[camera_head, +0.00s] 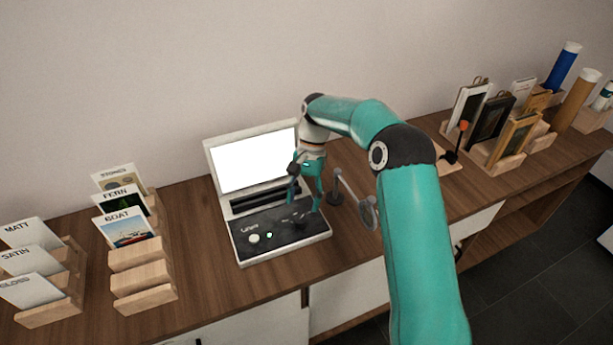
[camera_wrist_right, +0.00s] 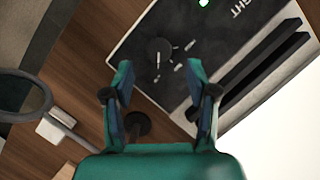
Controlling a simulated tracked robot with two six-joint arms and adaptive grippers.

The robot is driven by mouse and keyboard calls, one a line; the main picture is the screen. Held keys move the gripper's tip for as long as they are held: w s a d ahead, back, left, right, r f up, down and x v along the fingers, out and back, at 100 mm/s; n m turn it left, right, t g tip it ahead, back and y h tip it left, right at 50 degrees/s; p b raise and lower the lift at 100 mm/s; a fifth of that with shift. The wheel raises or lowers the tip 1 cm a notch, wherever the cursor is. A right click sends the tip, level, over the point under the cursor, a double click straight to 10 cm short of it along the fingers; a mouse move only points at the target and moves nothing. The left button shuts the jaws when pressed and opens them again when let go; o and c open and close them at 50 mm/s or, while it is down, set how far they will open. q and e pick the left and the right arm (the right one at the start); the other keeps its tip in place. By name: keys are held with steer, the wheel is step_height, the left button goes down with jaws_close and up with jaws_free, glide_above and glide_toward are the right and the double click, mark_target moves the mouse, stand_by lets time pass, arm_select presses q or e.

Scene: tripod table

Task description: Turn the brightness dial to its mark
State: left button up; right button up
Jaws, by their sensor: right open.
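The light box (camera_head: 325,236) lies open on the counter, with a lit white screen (camera_head: 254,161) in its raised lid and a dark control panel. The brightness dial (camera_wrist_right: 158,50) is a round dark knob with a white pointer line, on the panel in the right wrist view. Short white marks (camera_wrist_right: 178,67) lie beside it. In the head view the dial (camera_head: 299,218) is small and partly hidden by my gripper. My right gripper (camera_wrist_right: 160,72) is open and empty, its fingers apart with the dial ahead between them; contact cannot be told. My left gripper is not in view.
A magnifier lens (camera_head: 368,212) on a bent arm stands close right of my right gripper, also in the wrist view (camera_wrist_right: 25,95). Wooden card racks (camera_head: 143,275) stand left. Racks of framed samples (camera_head: 468,110) and rolled tubes (camera_head: 577,95) stand right.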

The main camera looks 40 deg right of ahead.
steer(key=v, duration=0.7)
stand_by(0.5)
